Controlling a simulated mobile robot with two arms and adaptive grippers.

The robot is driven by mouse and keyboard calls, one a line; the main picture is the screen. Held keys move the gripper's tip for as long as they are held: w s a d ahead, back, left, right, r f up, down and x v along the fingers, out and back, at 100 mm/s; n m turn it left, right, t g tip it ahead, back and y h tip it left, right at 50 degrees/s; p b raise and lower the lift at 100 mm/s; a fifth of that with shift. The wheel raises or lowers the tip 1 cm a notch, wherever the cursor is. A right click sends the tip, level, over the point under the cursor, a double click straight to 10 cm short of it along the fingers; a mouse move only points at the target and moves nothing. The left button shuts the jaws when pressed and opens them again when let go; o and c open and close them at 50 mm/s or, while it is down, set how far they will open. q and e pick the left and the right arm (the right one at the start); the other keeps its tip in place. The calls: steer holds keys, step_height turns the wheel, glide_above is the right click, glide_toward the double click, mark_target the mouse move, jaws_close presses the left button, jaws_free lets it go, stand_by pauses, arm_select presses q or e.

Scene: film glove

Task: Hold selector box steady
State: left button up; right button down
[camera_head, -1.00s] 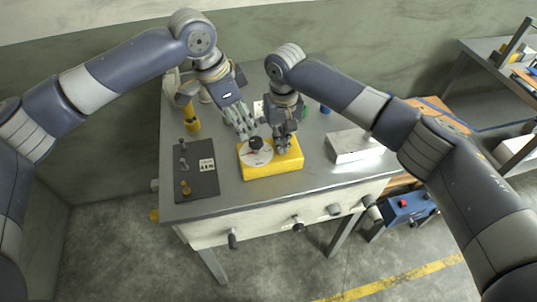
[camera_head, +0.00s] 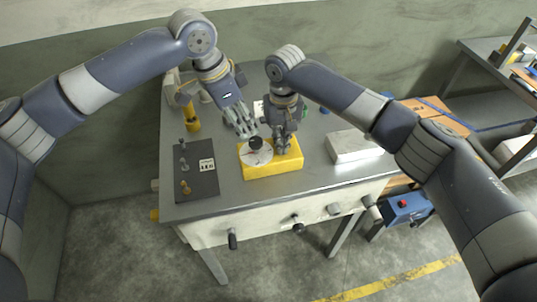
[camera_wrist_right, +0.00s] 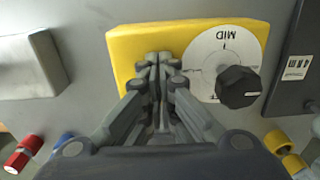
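The selector box (camera_head: 262,172) is a yellow block on the grey table, with a white round dial marked MID and a black knob (camera_head: 255,143) on its top. The box also shows in the right wrist view (camera_wrist_right: 130,42), with the dial (camera_wrist_right: 213,52) and knob (camera_wrist_right: 238,87). My right gripper (camera_head: 283,143) points down at the box top beside the dial; its fingers are together with nothing between them, and contact is unclear. My left gripper (camera_head: 247,133) is just behind the knob, fingers spread, apparently empty.
A dark panel (camera_head: 205,185) with small parts lies left of the box. A yellow cylinder (camera_head: 191,118) stands behind it. A white block (camera_head: 352,146) is on the right. Knobs line the table's front (camera_head: 298,225). The tabletop in front of the white block is clear.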

mark_target(254, 141)
arm_select(q)
steer(key=shift+o, duration=0.6)
stand_by(0.7)
steer(key=o, duration=0.3)
step_height(254, 141, up, 4)
steer(key=a+m+g+h, duration=0.1)
steer(key=a+m, duration=0.2)
steer(key=m, duration=0.1)
steer(key=x, duration=1.2)
steer(key=shift+w+d+r, duration=0.15)
steer(key=shift+w+d, duration=0.1)
steer(key=shift+w, duration=0.05)
steer(key=c, duration=1.1)
